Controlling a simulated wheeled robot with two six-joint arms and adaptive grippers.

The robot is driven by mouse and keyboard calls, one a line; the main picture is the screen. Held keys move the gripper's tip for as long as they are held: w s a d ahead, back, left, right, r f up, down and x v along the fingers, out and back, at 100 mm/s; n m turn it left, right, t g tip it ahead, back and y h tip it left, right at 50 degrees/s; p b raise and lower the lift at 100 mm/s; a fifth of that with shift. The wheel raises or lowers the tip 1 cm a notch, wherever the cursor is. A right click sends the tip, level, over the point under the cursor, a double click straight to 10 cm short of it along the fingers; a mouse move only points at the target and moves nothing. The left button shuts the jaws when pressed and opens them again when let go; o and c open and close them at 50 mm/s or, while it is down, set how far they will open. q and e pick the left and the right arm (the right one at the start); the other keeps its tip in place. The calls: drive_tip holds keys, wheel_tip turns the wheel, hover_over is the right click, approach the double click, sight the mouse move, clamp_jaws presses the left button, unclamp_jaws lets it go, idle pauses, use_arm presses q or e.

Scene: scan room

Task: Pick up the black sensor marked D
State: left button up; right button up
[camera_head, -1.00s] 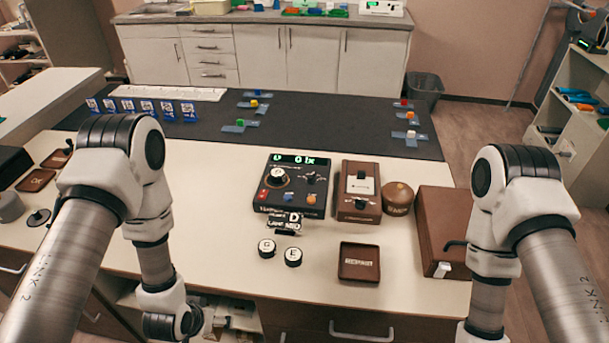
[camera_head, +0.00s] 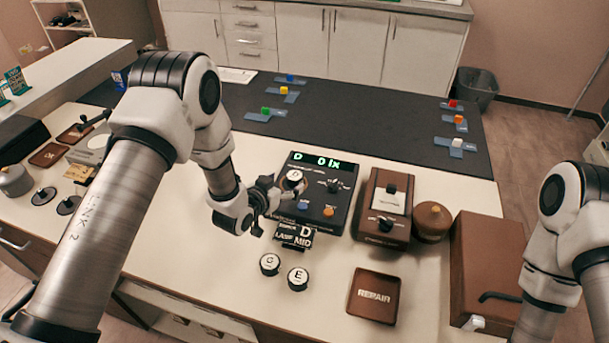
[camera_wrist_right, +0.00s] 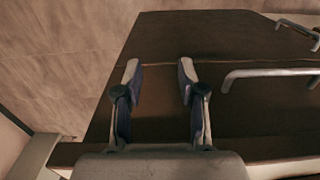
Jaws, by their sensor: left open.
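The black sensor with a white top (camera_head: 293,177), its letter too small to read surely, sits on the upper left of the black meter (camera_head: 320,228), whose green display reads D 0 lx. My left gripper (camera_head: 276,191) is open at the meter's left side, its fingers close to this sensor; I cannot tell whether they touch it. Two similar round sensors, C (camera_head: 270,263) and E (camera_head: 298,277), stand on the table in front. My right gripper (camera_wrist_right: 158,76) is open and empty in the right wrist view, above brown drawer fronts.
Right of the meter stand a brown box with a knob (camera_head: 383,232), a round brown pot (camera_head: 432,222) and a larger brown case (camera_head: 487,255). A brown REPAIR tray (camera_head: 374,296) lies in front. A dark mat (camera_head: 370,120) covers the table's back.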

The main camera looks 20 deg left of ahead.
sight(294, 176)
use_arm(q)
drive_tip(key=w+p, duration=0.2)
drive_tip(key=shift+w+d+f, duration=0.1)
drive_tip(key=shift+w+d, duration=0.25)
drive_tip(key=shift+w, duration=0.05)
drive_tip(key=x, duration=0.3)
drive_tip(key=shift+w+f+p, duration=0.2)
drive_tip(key=shift+f+p, duration=0.1)
drive_tip(key=shift+f, duration=0.2)
drive_tip(key=shift+s+r, duration=0.2)
drive_tip(key=shift+c, duration=1.4)
drive_tip(key=shift+s, duration=0.1)
drive_tip(key=c, duration=1.1)
use_arm(e)
drive_tip(key=r, duration=0.1)
drive_tip(key=s+r, duration=0.1)
drive_tip(key=r, duration=0.1)
drive_tip(key=shift+a+r, duration=0.1)
use_arm(q)
drive_tip(key=shift+c, duration=0.2)
